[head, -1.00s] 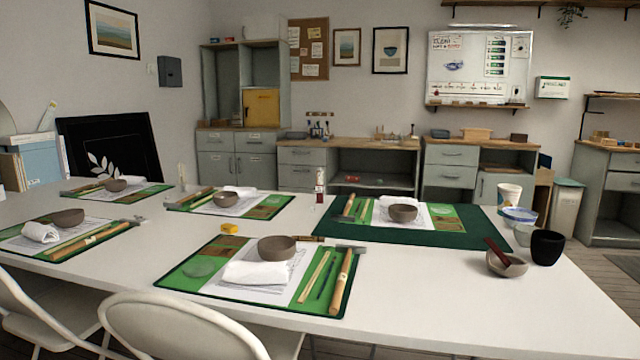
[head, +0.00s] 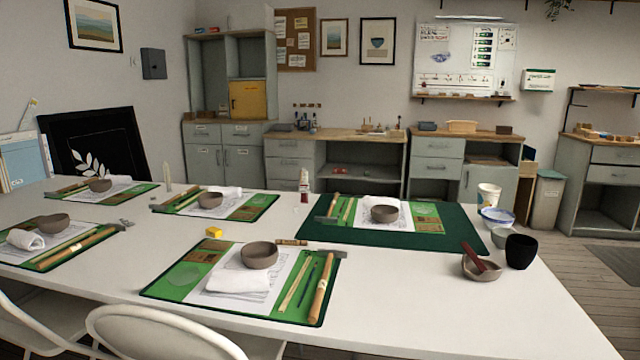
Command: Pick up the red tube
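A small upright tube (head: 304,186), pale above and dark red at its lower end, stands on the far side of the white table (head: 400,300), just left of the dark green mat (head: 330,239). It is small in view, and its label cannot be read. A dark red stick-like piece (head: 474,257) leans in a small grey-brown bowl (head: 482,273) at the table's right; I cannot tell if it is a tube. Neither of my grippers is in view.
Several green place mats with bowls, cloths and wooden tools cover the table. A black cup (head: 520,252), a blue-white bowl (head: 497,216) and a white cup (head: 489,196) stand at the right. White chairs (head: 160,330) line the near edge. The front right tabletop is clear.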

